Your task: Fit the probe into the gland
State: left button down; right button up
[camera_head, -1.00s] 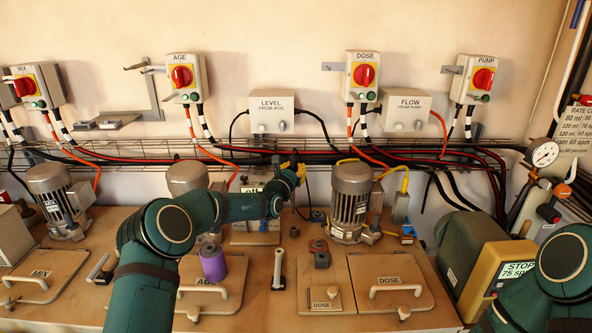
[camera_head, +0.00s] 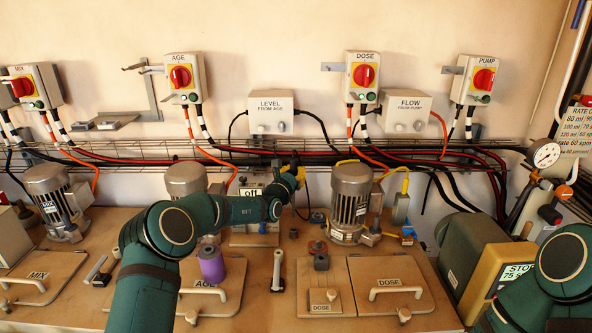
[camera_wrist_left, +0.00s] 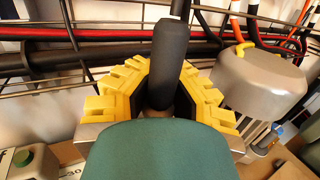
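My left gripper (camera_head: 294,173) has yellow fingers and is small and partly hidden behind my forearm in the head view, above the back of the bench. In the left wrist view its yellow fingers (camera_wrist_left: 165,85) stand on both sides of an upright black cylinder (camera_wrist_left: 168,45), apparently the probe, and look closed on it. I cannot identify the gland for certain; a dark block with a reddish ring (camera_head: 320,255) sits on the bench in front of the DOSE motor. My right gripper is outside the views.
A wire cable tray (camera_head: 130,151) with red, black and orange cables runs along the wall. A grey motor (camera_head: 349,200) stands right of my left gripper.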

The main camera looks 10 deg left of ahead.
pick_arm(q)
notch_tip(320, 180, down, 4)
jog(key=shift+f+b, duration=0.1)
jog(key=shift+b, duration=0.65)
jog(key=shift+p, duration=0.55)
dwell(1.3)
dwell(0.4)
jog(key=shift+f, duration=0.35)
jog(key=b, duration=0.3)
send_over(293, 214)
jog(key=a+x, duration=0.1)
jog(key=x, duration=0.2)
jog(key=shift+s+d+f, duration=0.1)
jog(key=shift+d+f, duration=0.1)
jog(key=shift+f, duration=1.1)
jog(key=shift+s+d+f, duration=0.1)
jog(key=shift+d+f, duration=0.1)
jog(key=shift+f, duration=1.1)
jog(key=shift+f+b, duration=1.15)
jog(key=shift+f, duration=1.35)
